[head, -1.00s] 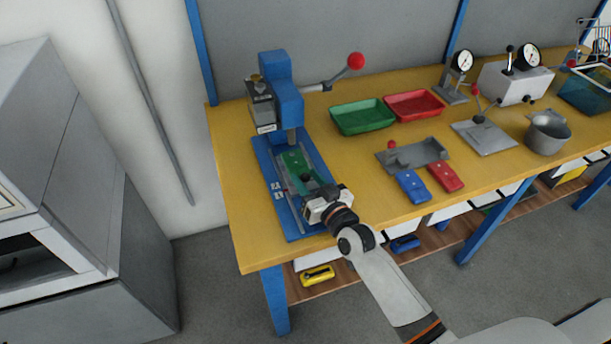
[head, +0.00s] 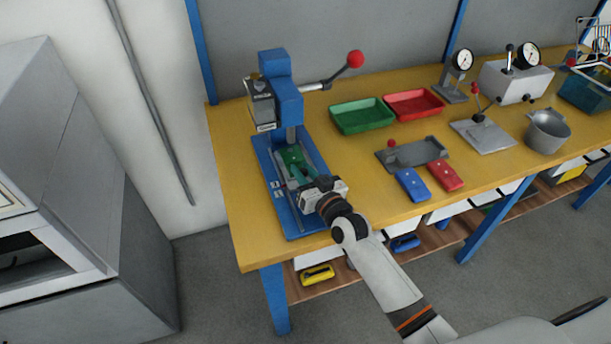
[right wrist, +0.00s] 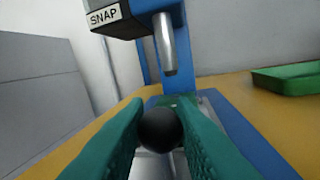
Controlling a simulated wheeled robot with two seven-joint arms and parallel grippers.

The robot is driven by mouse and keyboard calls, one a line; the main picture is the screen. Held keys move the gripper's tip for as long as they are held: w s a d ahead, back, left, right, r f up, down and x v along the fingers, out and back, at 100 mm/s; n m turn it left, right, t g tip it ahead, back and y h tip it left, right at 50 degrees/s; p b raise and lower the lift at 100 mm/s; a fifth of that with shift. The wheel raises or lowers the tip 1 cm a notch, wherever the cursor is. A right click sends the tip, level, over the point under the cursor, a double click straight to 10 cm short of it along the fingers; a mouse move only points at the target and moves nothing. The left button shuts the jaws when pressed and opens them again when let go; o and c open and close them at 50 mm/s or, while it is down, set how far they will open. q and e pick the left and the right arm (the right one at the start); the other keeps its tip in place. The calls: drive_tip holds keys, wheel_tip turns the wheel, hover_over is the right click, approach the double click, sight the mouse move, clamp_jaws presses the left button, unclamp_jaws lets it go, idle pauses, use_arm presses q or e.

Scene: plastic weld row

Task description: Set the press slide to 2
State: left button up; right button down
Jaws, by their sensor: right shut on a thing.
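The blue press (head: 287,100) stands at the left end of the bench, with its ram above a blue base (head: 262,158). White markings show on the base's left side, too small to read. The press slide (head: 292,156) is a green plate on the base's rail, under or close to the ram. My right gripper (head: 298,172) reaches over the slide from the front. In the right wrist view its teal fingers are shut on the slide's black ball knob (right wrist: 160,129). The knob is hidden in the head view. My left gripper is out of view.
The press lever with its red ball (head: 355,59) sticks out to the right. A green tray (head: 362,116) and a red tray (head: 414,104) lie beside the press. A grey fixture (head: 425,151) and blue and red parts lie further right.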

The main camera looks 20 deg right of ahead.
drive_tip(key=shift+d+x, duration=0.25)
drive_tip(key=shift+x, duration=0.9)
drive_tip(key=shift+r, duration=0.1)
drive_tip(key=c, duration=1.5)
unclamp_jaws()
drive_tip(key=shift+w, duration=0.1)
drive_tip(key=shift+o, duration=1.1)
drive_tip(key=shift+w, duration=0.1)
drive_tip(key=v, duration=1.2)
drive_tip(key=shift+b, duration=0.3)
